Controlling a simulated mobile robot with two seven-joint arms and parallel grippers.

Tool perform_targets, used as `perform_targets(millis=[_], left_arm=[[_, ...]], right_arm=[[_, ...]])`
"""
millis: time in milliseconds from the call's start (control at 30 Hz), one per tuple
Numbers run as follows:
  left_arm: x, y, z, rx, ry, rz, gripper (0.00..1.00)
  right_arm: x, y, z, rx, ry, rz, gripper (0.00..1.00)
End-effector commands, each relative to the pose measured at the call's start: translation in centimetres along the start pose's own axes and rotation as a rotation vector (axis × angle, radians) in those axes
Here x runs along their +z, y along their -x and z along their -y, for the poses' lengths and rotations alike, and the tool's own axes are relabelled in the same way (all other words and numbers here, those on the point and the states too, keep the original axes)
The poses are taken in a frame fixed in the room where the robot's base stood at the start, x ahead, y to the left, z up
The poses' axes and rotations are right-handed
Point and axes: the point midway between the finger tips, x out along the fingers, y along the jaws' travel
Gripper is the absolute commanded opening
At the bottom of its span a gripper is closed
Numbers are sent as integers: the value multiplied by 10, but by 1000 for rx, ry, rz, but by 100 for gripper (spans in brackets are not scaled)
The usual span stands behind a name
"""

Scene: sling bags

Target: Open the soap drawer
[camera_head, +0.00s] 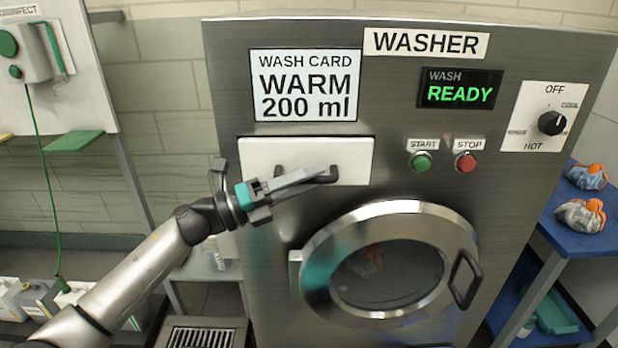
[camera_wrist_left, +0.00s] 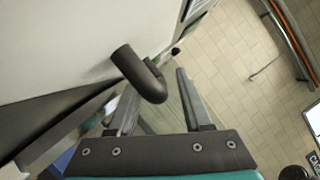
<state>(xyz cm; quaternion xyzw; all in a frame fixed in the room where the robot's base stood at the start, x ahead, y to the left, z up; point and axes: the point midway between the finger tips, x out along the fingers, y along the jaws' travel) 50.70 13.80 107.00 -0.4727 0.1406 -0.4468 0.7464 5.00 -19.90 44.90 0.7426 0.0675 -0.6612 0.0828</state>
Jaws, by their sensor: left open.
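The soap drawer (camera_head: 350,150) is a white rectangular front on the washer (camera_head: 226,60), below the wash card. It looks shut in the head view. Its dark bar handle (camera_head: 279,171) is partly covered by my left gripper (camera_head: 318,174). In the left wrist view, the end of the handle (camera_wrist_left: 140,74) sticks out from the white drawer front (camera_wrist_left: 60,40). The jaws of my left gripper (camera_wrist_left: 156,84) are open, one finger to each side of the handle end, and do not appear closed on it. My right gripper is out of view.
The round washer door (camera_head: 318,272) with its dark handle (camera_head: 465,279) lies below the drawer. START (camera_head: 421,161) and STOP (camera_head: 465,161) buttons and a knob (camera_head: 551,123) are to the right. A blue shelf (camera_head: 570,236) holds bundles at far right. A floor grate (camera_head: 200,336) lies below.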

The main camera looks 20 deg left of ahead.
Motion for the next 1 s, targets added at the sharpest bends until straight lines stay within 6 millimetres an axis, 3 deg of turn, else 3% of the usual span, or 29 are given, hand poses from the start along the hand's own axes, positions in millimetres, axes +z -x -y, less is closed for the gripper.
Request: perform_targets(millis=[233, 667, 1000], left_arm=[[0, -1, 0, 0, 0, 0, 50], [0, 0, 0, 0, 0, 0, 1], [0, 0, 0, 0, 0, 0, 0]], right_arm=[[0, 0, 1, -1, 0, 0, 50], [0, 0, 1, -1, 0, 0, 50], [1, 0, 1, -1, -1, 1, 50]])
